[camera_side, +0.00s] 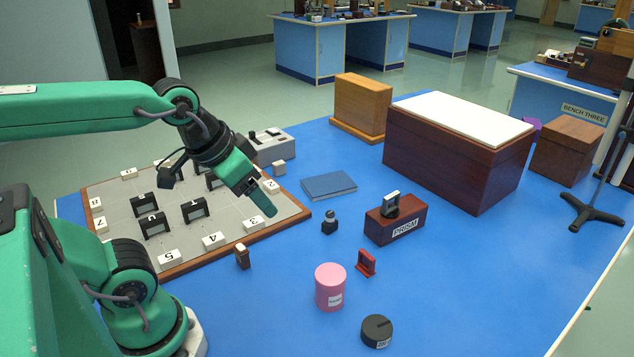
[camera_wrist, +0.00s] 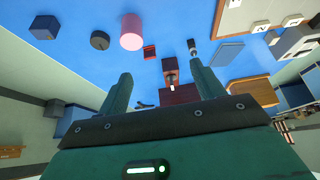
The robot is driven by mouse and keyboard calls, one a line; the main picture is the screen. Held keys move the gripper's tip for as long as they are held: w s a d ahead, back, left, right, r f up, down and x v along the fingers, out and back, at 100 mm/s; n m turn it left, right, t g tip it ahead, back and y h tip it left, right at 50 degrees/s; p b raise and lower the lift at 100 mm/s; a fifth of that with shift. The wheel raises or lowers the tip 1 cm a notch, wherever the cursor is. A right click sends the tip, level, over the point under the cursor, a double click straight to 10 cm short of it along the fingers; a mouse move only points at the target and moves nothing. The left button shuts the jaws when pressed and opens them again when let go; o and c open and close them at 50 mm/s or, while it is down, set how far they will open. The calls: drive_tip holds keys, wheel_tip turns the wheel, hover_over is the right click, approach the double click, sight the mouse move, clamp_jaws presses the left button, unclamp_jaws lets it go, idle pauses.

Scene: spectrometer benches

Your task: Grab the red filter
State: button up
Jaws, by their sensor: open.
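The red filter (camera_side: 366,263) is a small red frame on a low foot. It stands upright on the blue bench top, between the pink cylinder and the PRISM box. In the wrist view it is a small red shape (camera_wrist: 149,52) just beyond and between the fingertips. My gripper (camera_side: 262,200) hangs above the right edge of the grey board, to the left of the filter and higher, well apart from it. In the wrist view my gripper (camera_wrist: 161,72) has its two green fingers spread, with nothing held between them.
A pink cylinder (camera_side: 330,287) stands close to the filter's left front. The dark red PRISM box (camera_side: 395,222) is behind it. A black puck (camera_side: 376,331) lies in front. A small dark object (camera_side: 329,222) and a blue book (camera_side: 328,186) lie behind left. The right front is clear.

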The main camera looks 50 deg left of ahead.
drive_tip(key=w, duration=0.1)
drive_tip(key=g, duration=0.6)
hover_over(368, 255)
wheel_tip(368, 255, down, 15)
drive_tip(key=shift+s+a+r, duration=0.1)
drive_tip(key=shift+r, duration=0.05)
drive_tip(key=shift+f, duration=0.3)
drive_tip(key=shift+f, duration=1.3)
drive_tip(key=shift+f, duration=0.1)
